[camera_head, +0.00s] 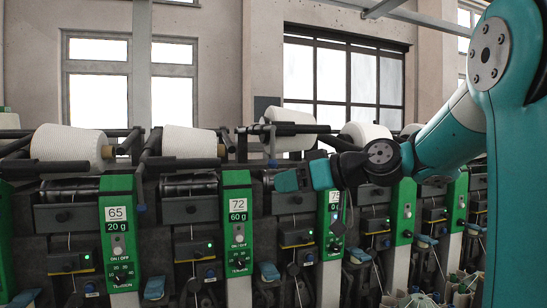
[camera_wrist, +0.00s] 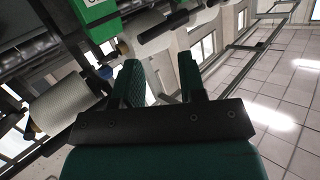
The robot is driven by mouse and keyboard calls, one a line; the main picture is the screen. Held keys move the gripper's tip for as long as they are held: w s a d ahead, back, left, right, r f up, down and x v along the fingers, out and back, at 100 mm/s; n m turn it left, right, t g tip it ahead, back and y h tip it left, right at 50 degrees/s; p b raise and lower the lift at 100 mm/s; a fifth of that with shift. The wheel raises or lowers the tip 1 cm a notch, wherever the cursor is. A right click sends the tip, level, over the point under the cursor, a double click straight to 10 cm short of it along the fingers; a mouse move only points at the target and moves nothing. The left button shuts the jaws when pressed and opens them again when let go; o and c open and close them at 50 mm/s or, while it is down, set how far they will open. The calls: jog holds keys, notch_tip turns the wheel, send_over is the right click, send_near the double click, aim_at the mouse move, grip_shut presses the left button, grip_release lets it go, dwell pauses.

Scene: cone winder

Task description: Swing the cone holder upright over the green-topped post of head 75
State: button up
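In the head view, a green-topped post (camera_head: 330,235) stands right of the 72 post.
Posts 65 (camera_head: 118,235) and 72 (camera_head: 238,232) stand to the left, with cones (camera_head: 70,146) and (camera_head: 190,142) above them. Another cone (camera_head: 365,133) is behind my arm. More green posts (camera_head: 404,212) continue right. The wrist view shows open tiled floor (camera_wrist: 285,110) at right.

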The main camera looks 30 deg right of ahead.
aim_at(273, 158)
jog(key=s+d+r+t+h, duration=0.2)
jog(key=d+r+t, duration=0.25)
jog(key=d, duration=0.65)
jog(key=shift+m, duration=0.5)
jog(key=p+x, duration=0.6)
jog(key=x, duration=1.1)
jog(key=shift+w+a+r+p, duration=0.1)
jog(key=shift+a+p, duration=0.15)
jog(key=shift+p, duration=0.1)
jog(key=shift+c, duration=0.4)
grip_shut()
